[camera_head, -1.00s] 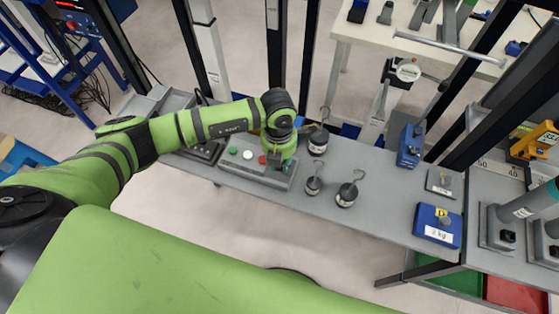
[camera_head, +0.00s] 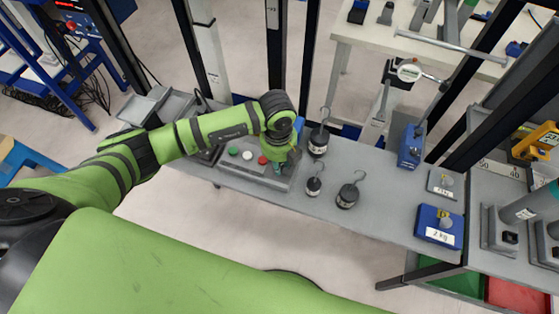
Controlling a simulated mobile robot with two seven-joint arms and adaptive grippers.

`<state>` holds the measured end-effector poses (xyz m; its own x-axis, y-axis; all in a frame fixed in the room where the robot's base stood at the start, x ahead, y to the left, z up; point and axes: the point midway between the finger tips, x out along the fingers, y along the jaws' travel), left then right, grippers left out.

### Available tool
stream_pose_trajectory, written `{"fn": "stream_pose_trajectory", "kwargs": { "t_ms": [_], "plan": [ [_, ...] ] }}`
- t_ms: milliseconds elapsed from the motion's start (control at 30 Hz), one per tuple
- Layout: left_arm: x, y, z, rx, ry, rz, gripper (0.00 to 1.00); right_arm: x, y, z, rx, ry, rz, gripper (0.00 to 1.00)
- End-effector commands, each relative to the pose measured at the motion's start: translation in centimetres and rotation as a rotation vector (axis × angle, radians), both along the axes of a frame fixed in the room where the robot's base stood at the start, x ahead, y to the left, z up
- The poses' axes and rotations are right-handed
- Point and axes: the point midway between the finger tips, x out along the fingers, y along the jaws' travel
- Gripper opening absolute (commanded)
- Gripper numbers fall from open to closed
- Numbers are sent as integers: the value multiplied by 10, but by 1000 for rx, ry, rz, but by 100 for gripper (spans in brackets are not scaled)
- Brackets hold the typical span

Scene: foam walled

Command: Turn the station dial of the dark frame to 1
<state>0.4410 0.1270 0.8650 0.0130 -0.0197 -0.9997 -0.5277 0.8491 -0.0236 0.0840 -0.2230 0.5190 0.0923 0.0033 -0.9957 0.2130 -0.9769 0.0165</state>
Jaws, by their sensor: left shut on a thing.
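The grey control box (camera_head: 228,168) lies on the bench at the foot of the dark frame (camera_head: 310,62). It carries a green button (camera_head: 233,151), a white button (camera_head: 247,155) and a red button (camera_head: 262,160) in a row. My left gripper (camera_head: 279,169) points down at the right end of this box, just right of the red button. It is shut on what appears to be the station dial, which the gripper and wrist hide. The dial's pointer and numbers cannot be read. My right gripper is not in view.
Black hooked weights (camera_head: 348,197) stand right of the box on the grey bench (camera_head: 385,222). A blue 2 kg block (camera_head: 437,226) and an upright blue block (camera_head: 411,147) are farther right. Grey trays (camera_head: 150,104) lie at the bench's left end. Dark posts rise behind.

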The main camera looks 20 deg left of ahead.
Motion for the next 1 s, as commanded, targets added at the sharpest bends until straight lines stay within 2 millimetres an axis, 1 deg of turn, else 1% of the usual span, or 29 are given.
{"fn": "stream_pose_trajectory", "kwargs": {
  "t_ms": [300, 600, 800, 1000],
  "plan": [
    [0, 0, 1, -2, 0, 301, 0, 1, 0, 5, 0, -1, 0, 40],
    [-1, 1, 1, 0, 1, 567, 0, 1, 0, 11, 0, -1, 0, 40],
    [-1, 1, 1, 0, 1, 703, 0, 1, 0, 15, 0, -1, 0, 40],
    [-1, 1, 0, 1, -1, 790, 0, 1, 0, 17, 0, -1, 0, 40]
  ]
}}
